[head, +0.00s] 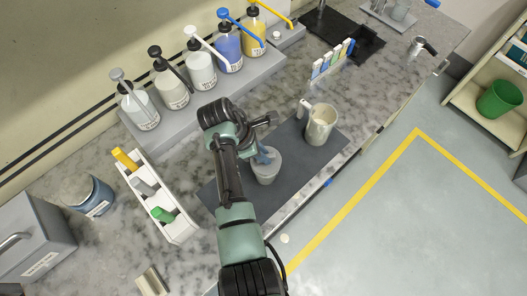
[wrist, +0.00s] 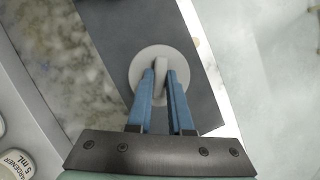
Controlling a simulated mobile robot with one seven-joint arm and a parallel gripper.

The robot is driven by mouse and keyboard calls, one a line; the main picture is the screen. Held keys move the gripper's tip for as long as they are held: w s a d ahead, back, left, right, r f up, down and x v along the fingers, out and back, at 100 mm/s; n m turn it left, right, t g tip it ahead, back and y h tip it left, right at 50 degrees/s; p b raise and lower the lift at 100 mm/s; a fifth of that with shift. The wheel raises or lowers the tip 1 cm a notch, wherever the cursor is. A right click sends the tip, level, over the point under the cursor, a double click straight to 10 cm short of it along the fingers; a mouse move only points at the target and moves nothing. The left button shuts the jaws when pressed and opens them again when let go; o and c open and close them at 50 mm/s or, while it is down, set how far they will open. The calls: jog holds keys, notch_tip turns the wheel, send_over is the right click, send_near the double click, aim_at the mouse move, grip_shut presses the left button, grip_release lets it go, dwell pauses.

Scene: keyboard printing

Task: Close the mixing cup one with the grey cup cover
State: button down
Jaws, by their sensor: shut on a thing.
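My gripper (head: 264,156) points down over the dark mat. In the wrist view my gripper (wrist: 161,76) has its blue fingers on both sides of the raised handle of the round grey cup cover (wrist: 186,66). The grey cover (head: 274,160) sits on or just above a light grey cup (head: 265,179) on the mat; I cannot tell whether it is fully seated. A second light cup (head: 320,128) with a side handle stands open to the right on the mat. No label shows which is mixing cup one.
The dark mat (head: 310,163) lies near the counter's front edge. Several pump bottles (head: 199,72) stand on a raised shelf behind. A white rack (head: 178,230) with coloured items and a blue-grey tin (head: 96,202) are at left. A card holder (head: 332,62) stands behind right.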

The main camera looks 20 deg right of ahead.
jog(key=shift+f, duration=0.4)
dwell(0.7)
jog(key=shift+p, duration=0.35)
jog(key=shift+f, duration=0.15)
dwell(0.5)
jog(key=shift+f+b, duration=0.5)
jog(key=shift+f, duration=0.05)
jog(key=c, duration=0.8)
grip_release()
jog(key=shift+o, duration=0.2)
notch_tip(320, 180, up, 6)
jog(key=p, duration=0.6)
jog(key=shift+r+p, duration=0.2)
jog(key=shift+p, duration=0.2)
jog(key=shift+f, duration=0.1)
